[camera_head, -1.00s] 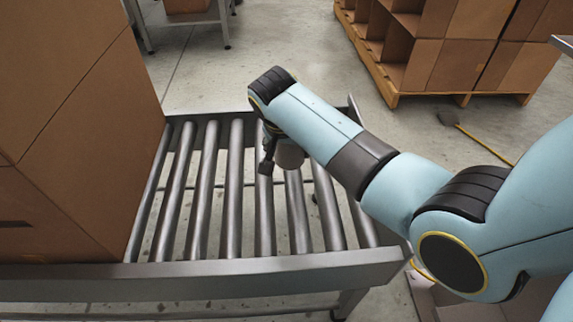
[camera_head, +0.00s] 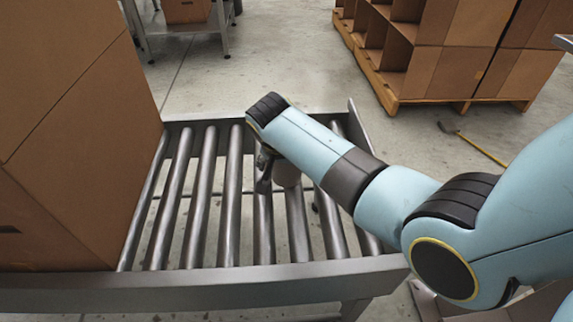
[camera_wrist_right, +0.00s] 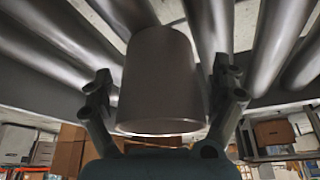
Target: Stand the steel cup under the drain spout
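The steel cup shows in the right wrist view (camera_wrist_right: 160,85) as a plain grey cylinder between the two fingers. A narrow gap seems to show on each side of it. In the head view the cup (camera_head: 288,174) is partly hidden by my right arm, over the roller conveyor (camera_head: 190,285). I cannot tell whether it touches the rollers. My right gripper (camera_wrist_right: 163,88) has its dark fingers spread around the cup; one finger shows in the head view (camera_head: 264,172). My left gripper is not in view. I cannot make out a drain spout.
A large cardboard box (camera_head: 80,150) fills the conveyor's left side. Bare rollers (camera_head: 232,190) lie between it and my right arm. A pallet of cartons (camera_head: 440,60) stands at the back right, and a table (camera_head: 185,22) at the back left. Open floor lies between.

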